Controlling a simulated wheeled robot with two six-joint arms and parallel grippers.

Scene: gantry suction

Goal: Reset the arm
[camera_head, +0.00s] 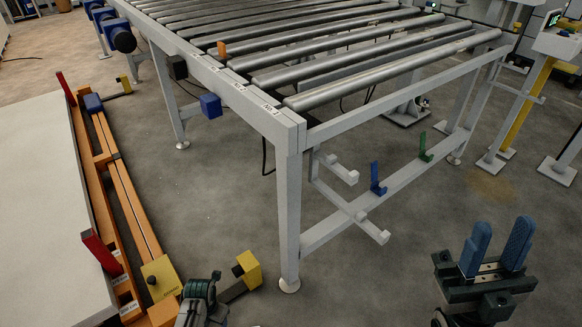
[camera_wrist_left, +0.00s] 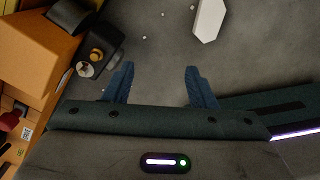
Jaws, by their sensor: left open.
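My right gripper (camera_head: 503,228) stands at the lower right of the head view. Its two blue fingers point up and are apart, with nothing between them. My left arm shows only in part at the bottom of the head view, and its fingers cannot be made out there. In the left wrist view my left gripper (camera_wrist_left: 160,86) has its two blue fingers wide apart over the grey floor, with nothing between them. An orange block (camera_wrist_left: 35,50) and a dark part with a knob are close to the left of it.
The roller conveyor (camera_head: 287,127) with grey legs fills the upper middle. An orange rail frame (camera_head: 128,200) runs beside a pale slab (camera_head: 35,190) at the left. Blue (camera_head: 377,180) and green (camera_head: 424,148) hooks sit on the lower crossbar.

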